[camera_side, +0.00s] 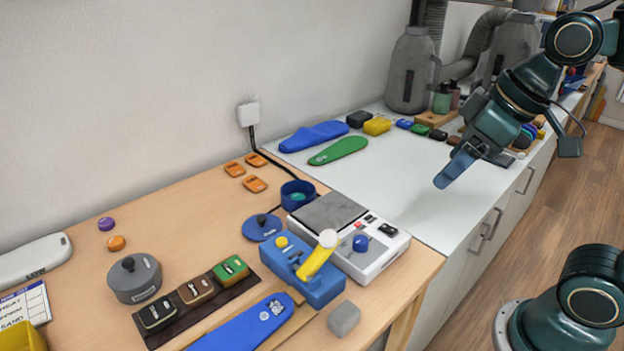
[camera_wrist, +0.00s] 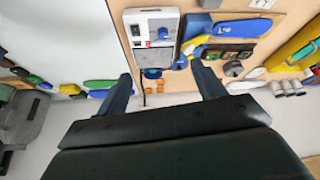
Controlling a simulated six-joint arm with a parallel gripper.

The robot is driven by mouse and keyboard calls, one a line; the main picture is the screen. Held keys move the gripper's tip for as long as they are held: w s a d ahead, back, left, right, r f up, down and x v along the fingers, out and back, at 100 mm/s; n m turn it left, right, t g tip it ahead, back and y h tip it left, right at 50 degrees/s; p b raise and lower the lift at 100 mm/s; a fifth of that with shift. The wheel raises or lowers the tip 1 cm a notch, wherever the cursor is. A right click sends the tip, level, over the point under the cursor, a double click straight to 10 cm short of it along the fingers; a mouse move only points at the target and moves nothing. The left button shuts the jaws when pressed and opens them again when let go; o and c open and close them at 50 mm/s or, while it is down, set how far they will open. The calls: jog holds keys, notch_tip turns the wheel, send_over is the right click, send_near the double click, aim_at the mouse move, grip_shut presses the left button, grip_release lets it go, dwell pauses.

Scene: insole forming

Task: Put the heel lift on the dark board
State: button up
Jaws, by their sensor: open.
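The dark board (camera_side: 207,309) lies on the wooden table at the front left. A black, a brown and a green piece sit in a row on it. I cannot tell for certain which piece is the heel lift. Three small orange pieces (camera_side: 255,184) lie near the wall and also show between my fingers in the wrist view (camera_wrist: 155,88). Several small coloured blocks, including a yellow one (camera_side: 377,126), sit on the white counter. My gripper (camera_side: 443,180) is open and empty, high over the white counter's front edge, apart from all pieces.
A white device with a grey plate (camera_side: 330,211), a blue press with a yellow lever (camera_side: 318,257), a grey lidded pot (camera_side: 134,278) and a blue insole (camera_side: 250,325) crowd the table. Blue and green insoles (camera_side: 338,151) lie on the counter. Its middle is clear.

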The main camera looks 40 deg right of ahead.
jog(key=s, duration=0.1)
jog(key=s+d+f+m, duration=0.1)
jog(key=s, duration=0.1)
jog(key=s+d+f+m, duration=0.1)
jog(key=shift+s+h, duration=0.4)
